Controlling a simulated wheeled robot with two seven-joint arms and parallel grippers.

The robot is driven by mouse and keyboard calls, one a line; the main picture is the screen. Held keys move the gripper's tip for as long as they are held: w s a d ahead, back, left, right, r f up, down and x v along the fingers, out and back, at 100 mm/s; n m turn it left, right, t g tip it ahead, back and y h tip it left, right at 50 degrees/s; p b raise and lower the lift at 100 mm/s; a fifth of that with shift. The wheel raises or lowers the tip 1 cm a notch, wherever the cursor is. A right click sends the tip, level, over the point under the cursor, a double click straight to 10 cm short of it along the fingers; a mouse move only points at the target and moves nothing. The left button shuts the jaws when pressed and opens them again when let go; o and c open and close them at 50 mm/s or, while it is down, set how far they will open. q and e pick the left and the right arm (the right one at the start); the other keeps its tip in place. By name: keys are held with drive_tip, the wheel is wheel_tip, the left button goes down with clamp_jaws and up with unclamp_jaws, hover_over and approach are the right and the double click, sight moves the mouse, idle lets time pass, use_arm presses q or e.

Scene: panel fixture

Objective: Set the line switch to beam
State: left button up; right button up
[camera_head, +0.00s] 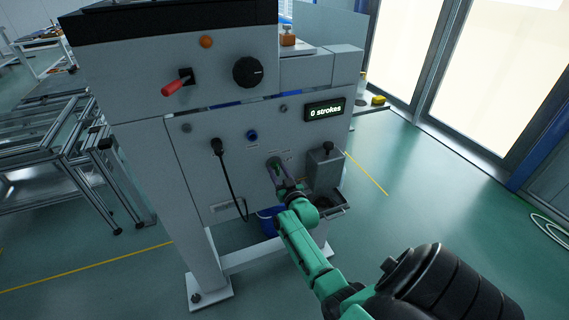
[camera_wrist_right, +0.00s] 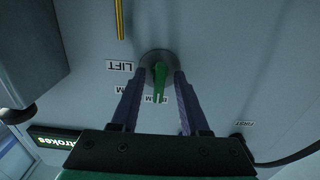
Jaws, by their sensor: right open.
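The line switch (camera_wrist_right: 160,78) is a round grey base with a green lever on the panel face. In the right wrist view the lever points toward the bottom of the picture. A LIFT label (camera_wrist_right: 119,66) is to its left; two more labels lie below, partly hidden by a finger and the lever, with only letters such as "M" readable. My right gripper (camera_wrist_right: 165,76) is open, its two fingers on either side of the lever; contact cannot be told. In the head view my right gripper (camera_head: 279,175) reaches the panel (camera_head: 190,150) and largely covers the switch. My left gripper is not in view.
Near the switch are a display reading "0 strokes" (camera_head: 324,109), a grey box with a black knob (camera_head: 327,165) and a hanging black cable (camera_head: 231,180). A red lever (camera_head: 175,87) and black dial (camera_head: 248,71) sit higher. Open floor lies at right.

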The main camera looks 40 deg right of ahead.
drive_tip(key=v, duration=1.4)
drive_tip(key=s+a+f+n+g+y, duration=0.1)
drive_tip(key=s+a+f+g+y, duration=0.2)
drive_tip(key=f, duration=0.7)
drive_tip(key=s+a+f+n+g+y, duration=0.1)
drive_tip(key=s+a+f+g, duration=0.3)
drive_tip(key=f, duration=0.5)
drive_tip(key=s+a+f+n+g+y, duration=0.15)
drive_tip(key=s+a+f, duration=0.3)
drive_tip(key=f, duration=0.55)
drive_tip(key=s+f+n+g, duration=0.1)
drive_tip(key=s+f+g, duration=0.2)
drive_tip(key=s, duration=0.7)
drive_tip(key=s+a+f+n+g, duration=0.1)
drive_tip(key=s+f+g, duration=0.3)
drive_tip(key=s+f, duration=0.4)
drive_tip(key=s, duration=0.3)
drive_tip(key=shift+s+a+f, duration=0.25)
drive_tip(key=shift+s+a, duration=0.05)
drive_tip(key=shift+a, duration=0.05)
